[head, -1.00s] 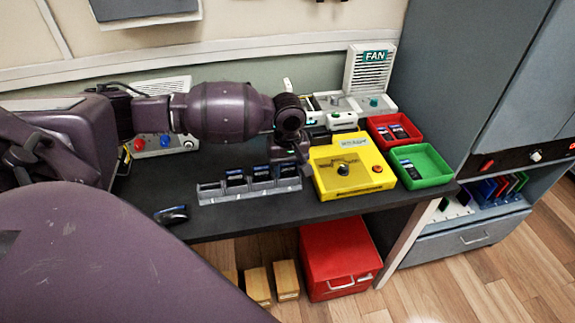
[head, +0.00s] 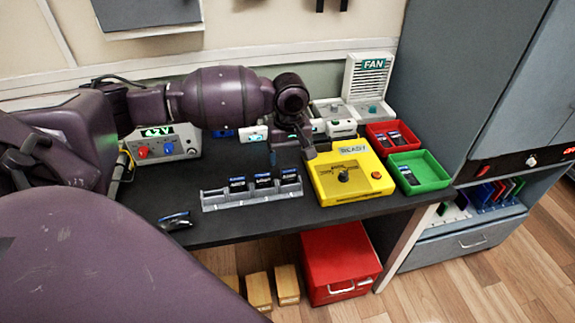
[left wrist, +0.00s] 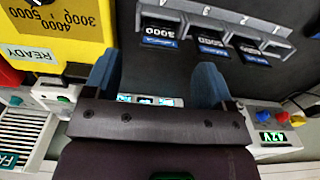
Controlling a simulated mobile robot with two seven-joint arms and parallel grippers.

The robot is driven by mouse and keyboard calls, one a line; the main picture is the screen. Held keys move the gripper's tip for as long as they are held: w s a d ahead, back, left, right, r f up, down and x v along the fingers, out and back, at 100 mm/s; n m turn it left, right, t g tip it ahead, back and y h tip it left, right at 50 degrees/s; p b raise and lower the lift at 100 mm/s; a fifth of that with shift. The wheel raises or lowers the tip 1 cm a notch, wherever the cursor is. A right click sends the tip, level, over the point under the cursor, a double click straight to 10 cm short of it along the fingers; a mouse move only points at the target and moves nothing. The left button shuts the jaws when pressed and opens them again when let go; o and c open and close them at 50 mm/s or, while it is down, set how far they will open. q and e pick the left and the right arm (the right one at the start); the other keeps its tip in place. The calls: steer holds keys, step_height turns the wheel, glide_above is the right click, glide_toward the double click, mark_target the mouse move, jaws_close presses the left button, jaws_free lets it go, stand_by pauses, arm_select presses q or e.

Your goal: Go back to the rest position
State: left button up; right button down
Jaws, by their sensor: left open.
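My left gripper (head: 290,152) hangs open and empty above the dark table, behind the grey rack (head: 250,203) and just left of the yellow box (head: 345,190). In the left wrist view its two blue-grey fingers (left wrist: 156,80) stand wide apart with nothing between them. The rack holds several dark packs with blue labels (head: 263,181); one reads 3000 in the left wrist view (left wrist: 160,32). The yellow box has a black knob, a red button and a READY display (left wrist: 30,53). My right gripper is not in view.
A red tray (head: 376,143) and a green tray (head: 432,172) hold dark packs. A meter (head: 160,148) shows 4.2V. A fan unit (head: 370,80) stands at the back. A dark object (head: 175,221) lies near the front edge.

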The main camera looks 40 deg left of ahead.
arm_select(q)
steer(key=shift+r, duration=1.95)
steer(key=shift+d+f, duration=0.1)
steer(key=s+d+f+m, duration=0.1)
steer(key=s+d+f, duration=0.1)
steer(key=f, duration=0.1)
steer(key=s+d+f+m, duration=0.2)
steer(key=d+f, duration=0.1)
steer(key=s+d+f+m+h, duration=0.1)
steer(key=s+d+f+m, duration=0.1)
steer(key=s+f, duration=0.1)
steer(key=shift+d, duration=0.2)
steer(key=s+d+f+m+t+h, duration=0.1)
steer(key=s+d+f+m, duration=0.1)
steer(key=s, duration=0.2)
steer(key=s+d+f+m+t, duration=0.1)
steer(key=s+d+f+m, duration=0.1)
steer(key=s+d, duration=0.15)
steer(key=s+a+m+y, duration=0.1)
steer(key=s+a+y, duration=0.35)
steer(key=s, duration=1.15)
steer(key=w+a+f+m+t+h, duration=0.1)
steer(key=w+f+t+h, duration=0.1)
steer(key=w+f+t, duration=0.5)
steer(key=shift+w+a+f+t, duration=0.4)
steer(key=shift+f+t, duration=0.6)
steer(key=shift+f, duration=0.4)
